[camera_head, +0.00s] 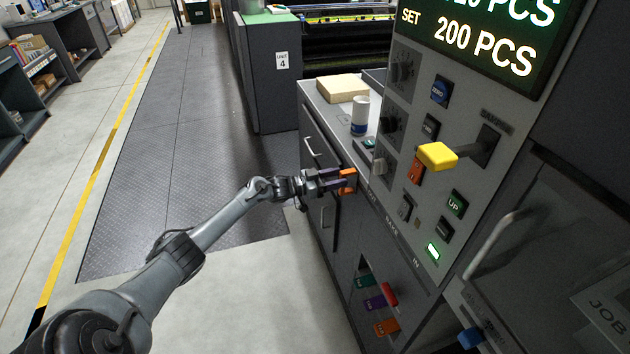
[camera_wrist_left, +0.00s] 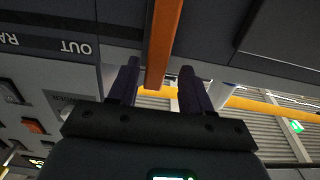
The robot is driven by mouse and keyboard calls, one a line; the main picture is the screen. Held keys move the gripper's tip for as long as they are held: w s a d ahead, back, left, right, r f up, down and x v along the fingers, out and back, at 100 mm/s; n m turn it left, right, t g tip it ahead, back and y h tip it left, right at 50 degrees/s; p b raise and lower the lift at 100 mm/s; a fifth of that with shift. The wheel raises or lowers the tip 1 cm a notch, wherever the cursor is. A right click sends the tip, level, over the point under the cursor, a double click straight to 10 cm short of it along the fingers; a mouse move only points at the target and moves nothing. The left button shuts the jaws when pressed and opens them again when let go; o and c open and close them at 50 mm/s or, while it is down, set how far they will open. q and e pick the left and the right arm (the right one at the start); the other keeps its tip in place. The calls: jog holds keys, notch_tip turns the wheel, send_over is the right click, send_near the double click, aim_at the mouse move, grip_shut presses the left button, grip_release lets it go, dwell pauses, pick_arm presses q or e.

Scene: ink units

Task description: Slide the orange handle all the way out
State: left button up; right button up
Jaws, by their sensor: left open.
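The orange handle (camera_head: 349,173) is at the front edge of the control console, near the OUT end of the printed OUT–IN strip. In the left wrist view it is a long orange bar (camera_wrist_left: 163,40) whose near end lies between the two fingers. My left gripper (camera_head: 325,181) is open around the handle, and part of the handle is hidden behind a finger in the head view. In the wrist view, the dark fingers of my left gripper (camera_wrist_left: 160,85) stand on either side of the bar with visible gaps. My right gripper is not in view.
A yellow lever knob (camera_head: 437,156) juts out from the console face (camera_head: 425,205). A red handle (camera_head: 389,293) and coloured tags sit below the strip. A cabinet with a white can (camera_head: 360,115) and a pale block (camera_head: 343,89) stands behind my left gripper. The floor to the left is clear.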

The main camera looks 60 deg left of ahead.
pick_arm(q)
jog(key=p+v, duration=0.2)
jog(key=v, duration=0.6)
jog(key=shift+s+a, duration=0.2)
jog(key=shift+s, duration=0.1)
